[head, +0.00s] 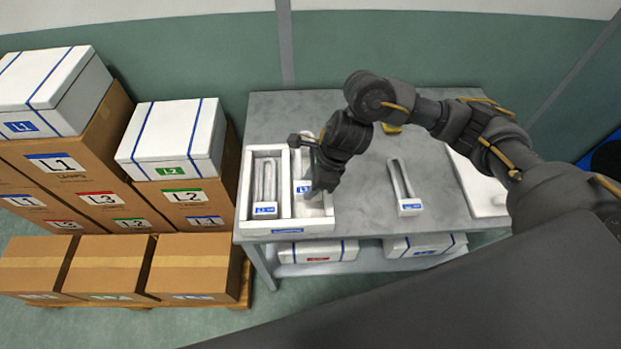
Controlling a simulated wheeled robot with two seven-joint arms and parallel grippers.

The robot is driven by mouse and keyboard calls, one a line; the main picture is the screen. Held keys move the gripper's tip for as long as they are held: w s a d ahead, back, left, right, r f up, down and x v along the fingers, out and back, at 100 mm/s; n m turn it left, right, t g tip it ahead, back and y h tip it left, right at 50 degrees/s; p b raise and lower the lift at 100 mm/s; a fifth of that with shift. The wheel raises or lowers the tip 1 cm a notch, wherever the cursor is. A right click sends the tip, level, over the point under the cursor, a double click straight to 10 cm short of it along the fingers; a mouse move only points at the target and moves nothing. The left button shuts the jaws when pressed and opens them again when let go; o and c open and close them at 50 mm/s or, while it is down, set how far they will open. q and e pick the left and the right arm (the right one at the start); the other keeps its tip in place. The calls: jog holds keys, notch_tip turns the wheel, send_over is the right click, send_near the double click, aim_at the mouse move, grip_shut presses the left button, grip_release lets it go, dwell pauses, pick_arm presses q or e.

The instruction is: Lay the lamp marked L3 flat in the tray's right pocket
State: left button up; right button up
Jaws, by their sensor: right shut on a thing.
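The white two-pocket tray (287,226) stands at the left of the grey table. A U-shaped lamp with a blue-marked base (265,208) lies in its left pocket. My right gripper (308,166) is over the right pocket, shut on a lamp whose blue label (304,188) shows beside the fingers. The gripper hides most of this lamp; I cannot read its mark surely or tell whether it touches the pocket floor. Another U-shaped lamp (402,184) with a blue label lies on the table to the right. My left gripper is out of view.
A white foam piece (480,185) lies at the table's right edge. A small yellow thing (392,128) is behind my right arm. White boxes (315,252) sit on the lower shelf. Stacked cartons (110,205) stand left of the table. Bare tabletop (360,215) separates tray and loose lamp.

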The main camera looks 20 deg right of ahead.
jog(key=shift+f+b, duration=0.7)
jog(key=shift+f, duration=0.3)
jog(key=b, duration=0.8)
send_over(310, 215)
notch_tip(310, 215, down, 9)
jog(key=o, duration=1.1)
jog(key=shift+c, duration=1.3)
jog(key=shift+r, duration=0.1)
jog(key=shift+r+p, duration=3.75)
jog(key=shift+r, duration=1.5)
